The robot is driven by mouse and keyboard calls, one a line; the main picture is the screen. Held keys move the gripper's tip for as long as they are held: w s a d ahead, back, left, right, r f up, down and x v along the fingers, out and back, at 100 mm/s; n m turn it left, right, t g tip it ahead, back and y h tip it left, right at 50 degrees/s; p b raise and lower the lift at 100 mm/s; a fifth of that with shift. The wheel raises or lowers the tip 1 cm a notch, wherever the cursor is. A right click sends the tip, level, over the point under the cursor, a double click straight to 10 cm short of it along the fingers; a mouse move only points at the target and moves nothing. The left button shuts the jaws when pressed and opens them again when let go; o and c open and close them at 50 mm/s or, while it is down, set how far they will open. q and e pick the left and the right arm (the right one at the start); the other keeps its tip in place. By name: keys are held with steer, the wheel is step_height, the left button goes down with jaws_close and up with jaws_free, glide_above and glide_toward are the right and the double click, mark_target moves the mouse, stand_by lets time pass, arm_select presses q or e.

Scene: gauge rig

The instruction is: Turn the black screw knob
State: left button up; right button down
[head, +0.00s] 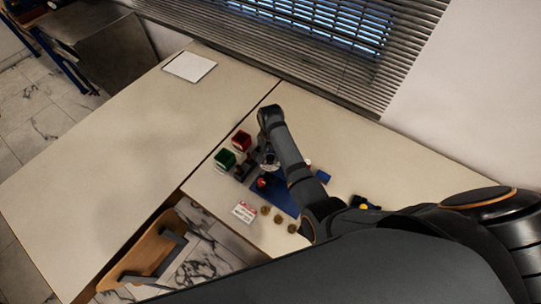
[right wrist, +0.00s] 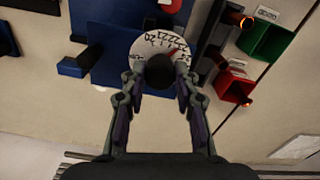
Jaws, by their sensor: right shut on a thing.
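The black screw knob (right wrist: 160,71) shows in the right wrist view, in front of a round white dial (right wrist: 150,46) with printed numbers and a red pointer. My right gripper (right wrist: 160,78) has a finger on each side of the knob and is shut on it. In the head view my right gripper (head: 268,160) is over the blue rig plate (head: 282,198), and my arm hides part of the rig. The knob cannot be made out there. My left gripper is not in view.
A green box (head: 224,160) and a red box (head: 241,140) stand left of the rig. A white card (head: 244,212) and several small round brown pieces (head: 278,218) lie in front. A white pad (head: 189,66) lies farther back. The left table is mostly clear.

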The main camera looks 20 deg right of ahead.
mark_target(270, 157)
steer(key=shift+w+r+m, duration=0.1)
steer(key=shift+w+m, duration=0.05)
steer(key=shift+m, duration=0.55)
steer(key=c, duration=1)
jaws_free()
step_height(270, 157, up, 7)
steer(key=shift+r, duration=0.2)
